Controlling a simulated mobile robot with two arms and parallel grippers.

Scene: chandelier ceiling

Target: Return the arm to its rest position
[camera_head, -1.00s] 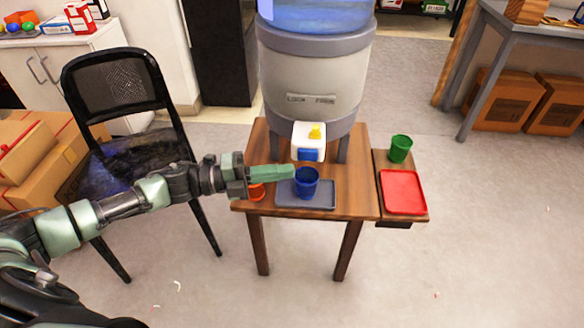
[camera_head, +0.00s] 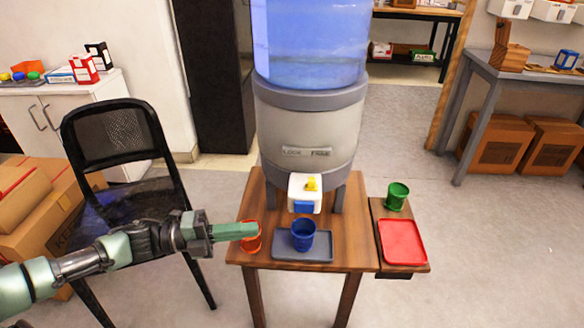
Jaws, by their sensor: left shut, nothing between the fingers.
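My left arm comes in from the lower left, over the front of the black chair. My left gripper (camera_head: 235,231) is shut and empty, with its green fingers pointing right. Its tips are in front of part of an orange-red cup (camera_head: 251,243) at the left edge of the wooden table (camera_head: 350,246). A blue cup (camera_head: 303,235) stands upright on a grey tray (camera_head: 318,254), to the right of the gripper and apart from it. My right gripper is not in view.
A water dispenser (camera_head: 307,130) stands on the table, its white tap (camera_head: 305,193) above the blue cup. A green cup (camera_head: 397,196) and a red tray (camera_head: 402,243) are on the side shelf. A black chair (camera_head: 110,135) and cardboard boxes (camera_head: 40,195) are at left. Floor at lower right is clear.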

